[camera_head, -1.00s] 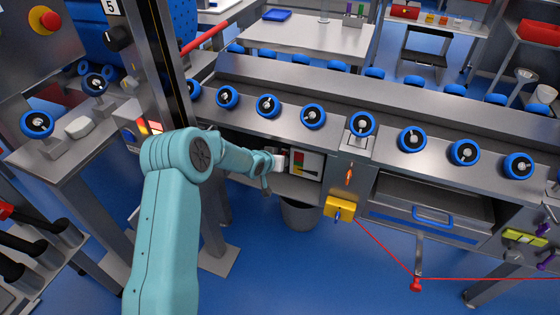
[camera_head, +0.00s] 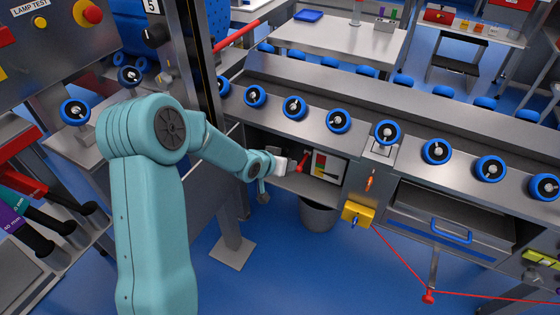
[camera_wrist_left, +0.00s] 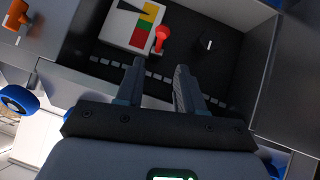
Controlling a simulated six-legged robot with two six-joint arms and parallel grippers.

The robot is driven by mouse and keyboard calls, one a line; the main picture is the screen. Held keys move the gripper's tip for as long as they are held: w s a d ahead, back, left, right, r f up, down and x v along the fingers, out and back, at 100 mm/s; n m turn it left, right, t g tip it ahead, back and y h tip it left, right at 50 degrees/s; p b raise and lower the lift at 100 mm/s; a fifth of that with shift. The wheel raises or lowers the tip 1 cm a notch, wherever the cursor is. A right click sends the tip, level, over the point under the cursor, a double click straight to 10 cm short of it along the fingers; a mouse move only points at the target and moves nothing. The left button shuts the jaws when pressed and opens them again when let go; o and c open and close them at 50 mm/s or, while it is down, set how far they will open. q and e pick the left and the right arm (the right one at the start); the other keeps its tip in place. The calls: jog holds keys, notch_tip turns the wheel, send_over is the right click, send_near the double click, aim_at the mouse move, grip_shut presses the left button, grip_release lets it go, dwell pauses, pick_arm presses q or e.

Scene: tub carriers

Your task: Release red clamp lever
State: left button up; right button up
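The red clamp lever (camera_head: 301,163) stands in the open recess under the roller bench, in front of a light panel with coloured squares (camera_head: 325,167). In the left wrist view, the lever (camera_wrist_left: 162,38) has a round red knob and sits just beyond the fingertips, roughly in line with the gap between them. My left gripper (camera_wrist_left: 160,67) is open and empty, its two fingers apart and not visibly touching the lever. In the head view, its end is small and partly unclear, just left of the lever. My right gripper is in neither view.
The recess walls and the bench edge (camera_head: 290,125) with blue rollers close in above my left arm. A yellow block (camera_head: 357,214) with a red cord hangs at the recess's lower right. A grey bin (camera_head: 318,214) stands below. A black knob (camera_wrist_left: 208,44) is right of the lever.

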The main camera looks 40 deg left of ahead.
pick_arm(q)
jog(key=v, duration=0.2)
jog(key=shift+s+r, duration=0.2)
jog(key=shift+s, duration=0.15)
jog(key=s+d+f+m+g+h, duration=0.1)
jog(key=s+d+f+g+h, duration=0.15)
jog(key=d+f, duration=0.6)
jog(key=s+d+f+m+g+h, duration=0.15)
jog(key=s+d+f, duration=0.35)
jog(key=d, duration=0.7)
jog(key=s+d+f+n+g, duration=0.1)
jog(key=s+d+f+g, duration=0.25)
jog(key=s, duration=0.45)
jog(key=s+d+f+g, duration=0.2)
jog(key=s+d+f, duration=0.15)
jog(key=s, duration=0.45)
notch_tip(320, 180, up, 16)
jog(key=p, duration=1.5)
jog(key=shift+w+f+h+p, duration=0.15)
jog(key=shift+f+h+p, duration=0.05)
jog(key=shift+h+p, duration=0.15)
